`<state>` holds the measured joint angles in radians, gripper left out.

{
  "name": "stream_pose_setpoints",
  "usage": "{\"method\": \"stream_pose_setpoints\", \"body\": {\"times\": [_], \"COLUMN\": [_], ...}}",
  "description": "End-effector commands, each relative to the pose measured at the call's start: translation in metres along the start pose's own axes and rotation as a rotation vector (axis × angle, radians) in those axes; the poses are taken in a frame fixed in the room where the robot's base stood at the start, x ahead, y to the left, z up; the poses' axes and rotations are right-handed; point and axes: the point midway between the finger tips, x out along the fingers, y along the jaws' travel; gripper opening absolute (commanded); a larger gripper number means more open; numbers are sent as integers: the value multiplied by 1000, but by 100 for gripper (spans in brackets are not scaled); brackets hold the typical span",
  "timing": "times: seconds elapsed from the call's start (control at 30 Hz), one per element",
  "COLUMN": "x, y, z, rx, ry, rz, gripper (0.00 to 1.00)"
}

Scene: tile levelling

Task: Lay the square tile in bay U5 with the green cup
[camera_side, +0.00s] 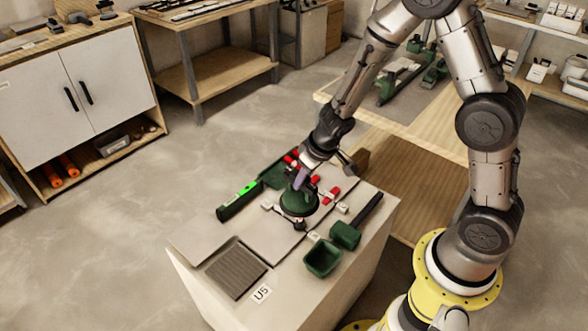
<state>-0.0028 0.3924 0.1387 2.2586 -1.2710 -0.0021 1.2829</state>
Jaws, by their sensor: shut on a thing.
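The green cup (297,206) is a dark green round piece near the middle of the pale work block (340,300). My gripper (301,183) is above it and shut on its top. The cup is low over pale tiles; I cannot tell whether it touches them or whether a separate square tile is under it. Bay U5 shows as a dark grey ridged square patch (237,268) at the block's front left, with nothing lying on it. The white U5 label (261,294) is beside its front right edge. My gripper is up and right of this bay.
A black spirit level (236,204) with a bright green vial lies left of the cup. An open green box (322,258) and a green-headed mallet (345,235) are at the right. Red wedges (331,195) and small pale pieces lie around the cup. Pale tiles (212,238) border the bay.

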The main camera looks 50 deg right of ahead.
Motion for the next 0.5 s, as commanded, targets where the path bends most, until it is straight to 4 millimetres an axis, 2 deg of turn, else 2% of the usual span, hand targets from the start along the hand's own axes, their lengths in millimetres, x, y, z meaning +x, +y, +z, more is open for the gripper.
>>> {"method": "stream_pose_setpoints", "body": {"times": [0.23,0.5], "x": [11,33], "y": [-10,-27], "z": [-6,-26], "rx": [-24,-29], "ry": [0,-1], "rz": [-2,-5], "gripper": [0,0]}}
